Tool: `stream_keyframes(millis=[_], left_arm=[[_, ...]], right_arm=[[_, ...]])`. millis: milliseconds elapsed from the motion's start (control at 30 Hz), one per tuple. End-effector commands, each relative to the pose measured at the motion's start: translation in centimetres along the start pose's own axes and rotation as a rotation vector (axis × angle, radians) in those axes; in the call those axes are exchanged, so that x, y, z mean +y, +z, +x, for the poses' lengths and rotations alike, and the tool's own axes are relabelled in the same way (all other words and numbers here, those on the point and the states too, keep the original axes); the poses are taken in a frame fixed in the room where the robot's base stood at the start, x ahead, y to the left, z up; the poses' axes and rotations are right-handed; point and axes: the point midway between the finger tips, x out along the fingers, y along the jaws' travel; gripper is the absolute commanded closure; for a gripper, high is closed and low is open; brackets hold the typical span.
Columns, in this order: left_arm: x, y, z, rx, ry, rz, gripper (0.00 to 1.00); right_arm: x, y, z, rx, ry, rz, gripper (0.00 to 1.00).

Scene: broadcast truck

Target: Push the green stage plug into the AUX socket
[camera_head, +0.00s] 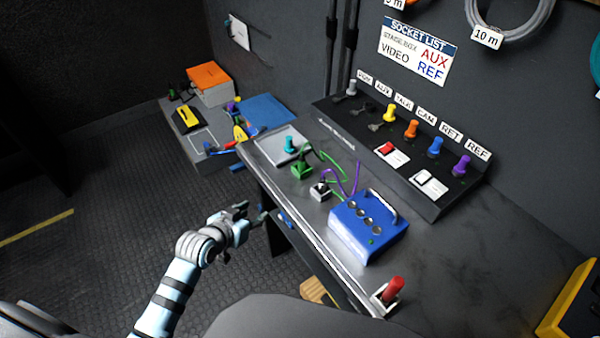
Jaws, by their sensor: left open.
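The green stage plug (302,168) stands on the near part of the counter, with a green cable curving off to its right. The AUX label (383,90) is on the sloped socket panel (335,115) at the back. Below that label, between the grey and yellow plugs, is a dark place with no coloured plug; the AUX socket's opening is too small to make out. My left gripper (252,214) is open and empty, in front of the counter's edge, below and left of the green plug and apart from it. My right gripper is not in view.
Grey (351,88), yellow (390,113), orange (411,129), blue (435,147) and purple (461,166) plugs stand in the panel. A teal plug (289,144), a blue box (368,226) and a red plug (393,289) are on the counter. The right counter is clear.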

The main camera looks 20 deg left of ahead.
Motion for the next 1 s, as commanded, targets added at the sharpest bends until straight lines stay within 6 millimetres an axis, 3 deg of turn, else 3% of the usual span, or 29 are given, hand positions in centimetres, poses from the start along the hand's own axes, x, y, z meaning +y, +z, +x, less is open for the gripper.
stream_keyframes(millis=[33, 100, 200, 300, 533, 1000], left_arm=[[1.3, -3.9, -1.2, 0.085, 0.040, 0.031, 0.60], [3.2, -8.5, -3.8, 0.178, 0.093, 0.073, 0.60], [5.0, -11.8, -6.3, 0.250, 0.138, 0.117, 0.60], [5.8, -13.0, -6.0, 0.272, 0.152, 0.126, 0.60], [6.9, -14.4, -0.2, 0.271, 0.154, 0.126, 0.60], [8.7, -16.3, 6.4, 0.270, 0.150, 0.129, 0.60]], right_arm=[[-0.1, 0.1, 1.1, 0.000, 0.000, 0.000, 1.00], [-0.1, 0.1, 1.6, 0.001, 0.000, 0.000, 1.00], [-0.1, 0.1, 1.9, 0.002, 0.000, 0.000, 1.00], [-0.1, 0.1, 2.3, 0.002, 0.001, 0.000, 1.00], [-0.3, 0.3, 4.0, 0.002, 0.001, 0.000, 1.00], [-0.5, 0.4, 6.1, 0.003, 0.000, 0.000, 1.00]])
